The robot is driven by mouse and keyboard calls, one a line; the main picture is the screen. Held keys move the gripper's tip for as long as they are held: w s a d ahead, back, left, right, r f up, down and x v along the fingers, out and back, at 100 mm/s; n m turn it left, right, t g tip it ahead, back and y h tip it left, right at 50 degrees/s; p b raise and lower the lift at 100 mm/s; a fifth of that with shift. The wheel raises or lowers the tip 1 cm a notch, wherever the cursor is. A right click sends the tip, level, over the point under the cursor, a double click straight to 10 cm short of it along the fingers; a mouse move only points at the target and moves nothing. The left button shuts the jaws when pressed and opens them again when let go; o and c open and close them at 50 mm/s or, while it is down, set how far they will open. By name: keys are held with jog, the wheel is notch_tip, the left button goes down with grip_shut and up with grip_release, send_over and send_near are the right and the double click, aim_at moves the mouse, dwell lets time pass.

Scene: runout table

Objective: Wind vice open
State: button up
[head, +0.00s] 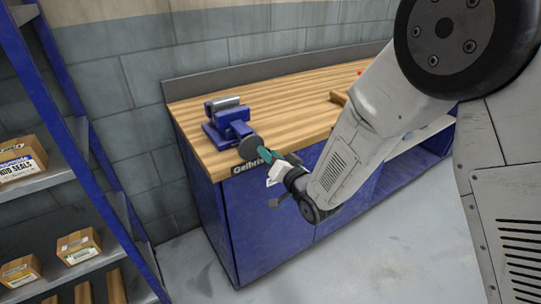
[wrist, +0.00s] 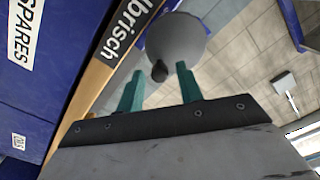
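The blue vice (head: 229,121) stands on the left front corner of the wooden workbench, with grey jaws on top. Its grey round handwheel (head: 250,148) faces out over the bench's front edge. In the wrist view the handwheel (wrist: 176,38) is a grey disc with a dark crank knob (wrist: 159,73) on its face. My gripper (wrist: 159,68) has two teal fingers, spread apart. The knob shows between the fingertips, with a gap on each side. In the head view my gripper (head: 263,155) is close in front of the handwheel and partly overlaps it. Any gap between the vice jaws is too small to judge.
The workbench (head: 275,100) has blue cabinet sides and a clear top near the vice. A blue shelf rack (head: 75,150) with cardboard boxes (head: 78,246) stands at the left. The grey floor (head: 390,240) in front of the bench is free.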

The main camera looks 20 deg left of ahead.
jog(key=m, duration=2.3)
grip_shut()
jog(key=shift+r+n, duration=0.25)
jog(key=shift+n, duration=0.55)
jog(key=shift+r+n, duration=0.2)
jog(key=shift+n, duration=0.6)
jog(key=n, duration=0.1)
jog(key=r+n, duration=0.1)
jog(key=n, duration=0.1)
jog(key=shift+s+a, duration=0.15)
